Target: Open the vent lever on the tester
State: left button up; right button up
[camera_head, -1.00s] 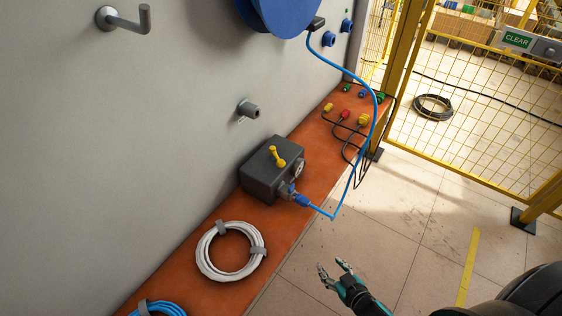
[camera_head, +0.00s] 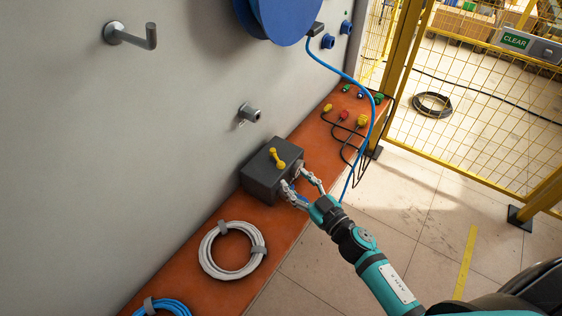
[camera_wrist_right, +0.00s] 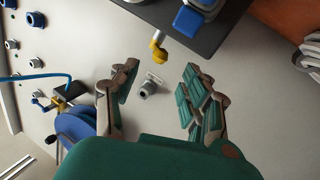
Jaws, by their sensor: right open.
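The tester (camera_head: 268,182) is a dark grey box on the orange-brown shelf. It also shows along the top of the right wrist view (camera_wrist_right: 222,32). A yellow lever (camera_head: 277,158) sits on its top and shows as a yellow knob in the right wrist view (camera_wrist_right: 158,50). My right gripper (camera_head: 294,177) is at the box's front side. Its fingers are spread and partly cover the front fittings and blue plug. In the right wrist view the open fingers (camera_wrist_right: 158,80) have nothing between them in grip. The lever appears beyond them. My left gripper is not in view.
A white cable coil (camera_head: 207,250) lies left of the tester, a blue coil (camera_head: 160,308) nearer. Coloured plugs with black leads (camera_head: 343,115) lie at the shelf's far end. A blue cable (camera_head: 372,120) hangs from the blue reel (camera_head: 275,15). A wall knob (camera_head: 250,113) projects behind the tester.

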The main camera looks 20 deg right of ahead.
aim_at(281, 165)
jog(key=x, duration=0.7)
jog(key=shift+w+a+p, duration=0.1)
jog(key=shift+w+p, duration=0.2)
jog(key=shift+c, duration=0.4)
grip_shut()
